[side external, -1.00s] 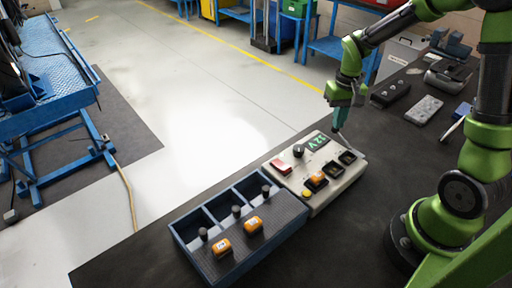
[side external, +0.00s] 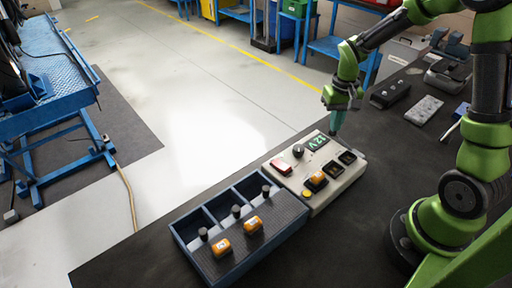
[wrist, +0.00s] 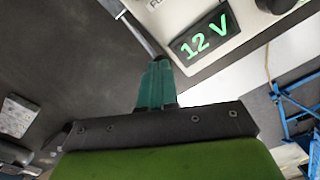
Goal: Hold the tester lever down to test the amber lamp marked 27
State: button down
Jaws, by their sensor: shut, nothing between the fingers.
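The cream tester box (side external: 325,198) stands on the dark bench with its green 12 V display (side external: 316,142), which also shows in the wrist view (wrist: 205,43). An amber lamp (side external: 318,177) sits in one of its dark sockets; its marking is too small to read. A metal rod (wrist: 141,33), likely the tester lever, runs beside the display in the wrist view, its end close to my fingertips. I cannot tell whether they touch. My gripper (side external: 333,133), also in the wrist view (wrist: 157,68), is shut and empty at the tester's back edge.
A blue tray (side external: 193,262) with three compartments adjoins the tester. Two amber lamps (side external: 222,247) (side external: 253,225) lie on its near dark ledge.

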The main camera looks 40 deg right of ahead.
jog(key=shift+f, duration=0.2)
dwell(0.3)
jog(key=shift+w+f, duration=0.15)
jog(key=shift+f, duration=0.6)
dwell(1.7)
notch_tip(320, 180, up, 9)
dwell(1.0)
jog(key=shift+w, duration=0.1)
jog(key=s+a+r+n+t+y, duration=0.2)
jog(key=s+a+r+t, duration=0.5)
jog(key=s+a+r, duration=0.3)
jog(key=shift+s+a+r, duration=0.3)
jog(key=shift+s+a, duration=0.35)
jog(key=shift+a, duration=1.05)
